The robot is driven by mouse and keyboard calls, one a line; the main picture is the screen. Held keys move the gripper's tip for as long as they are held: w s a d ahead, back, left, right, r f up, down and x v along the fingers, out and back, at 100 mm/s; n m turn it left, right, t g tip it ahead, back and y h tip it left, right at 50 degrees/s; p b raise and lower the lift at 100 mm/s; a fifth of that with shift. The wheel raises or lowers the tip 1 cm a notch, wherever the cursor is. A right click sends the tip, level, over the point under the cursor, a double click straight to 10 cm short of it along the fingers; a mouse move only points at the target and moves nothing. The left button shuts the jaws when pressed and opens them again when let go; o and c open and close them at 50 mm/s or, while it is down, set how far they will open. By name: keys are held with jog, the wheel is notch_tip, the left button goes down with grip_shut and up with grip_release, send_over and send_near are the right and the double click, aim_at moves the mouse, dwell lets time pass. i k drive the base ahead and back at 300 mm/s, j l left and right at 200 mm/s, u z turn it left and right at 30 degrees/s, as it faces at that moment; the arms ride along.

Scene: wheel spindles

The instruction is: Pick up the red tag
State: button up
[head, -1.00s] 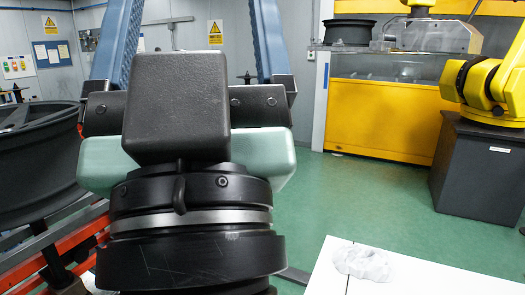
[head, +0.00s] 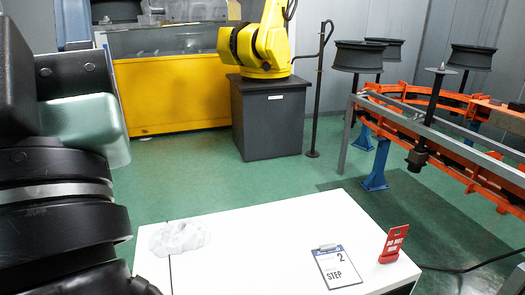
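The red tag (head: 394,240) stands upright near the right edge of the white table (head: 270,225) in the head view. It has white lettering that seems to read "DO NOT" and more, and it sits on a small red foot. My arm fills the left edge of the view, well apart from the tag. Its fingertips are outside the picture, so the gripper's opening is hidden.
A clipboard (head: 336,266) marked "2 STEP" lies just left of the tag. A crumpled whitish cloth or bag (head: 180,238) lies at the table's left. Behind are a yellow robot (head: 262,45) on a dark pedestal (head: 270,118) and an orange rail (head: 400,92) with wheels. Green floor between is clear.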

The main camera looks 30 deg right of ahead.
aim_at(394, 242)
jog(key=l+z, duration=0.2)
jog(key=z, duration=0.25)
jog(key=l+z, duration=0.2)
jog(key=z, duration=0.25)
jog(key=l+z, duration=0.2)
jog(key=z, duration=0.3)
jog(key=l, duration=0.2)
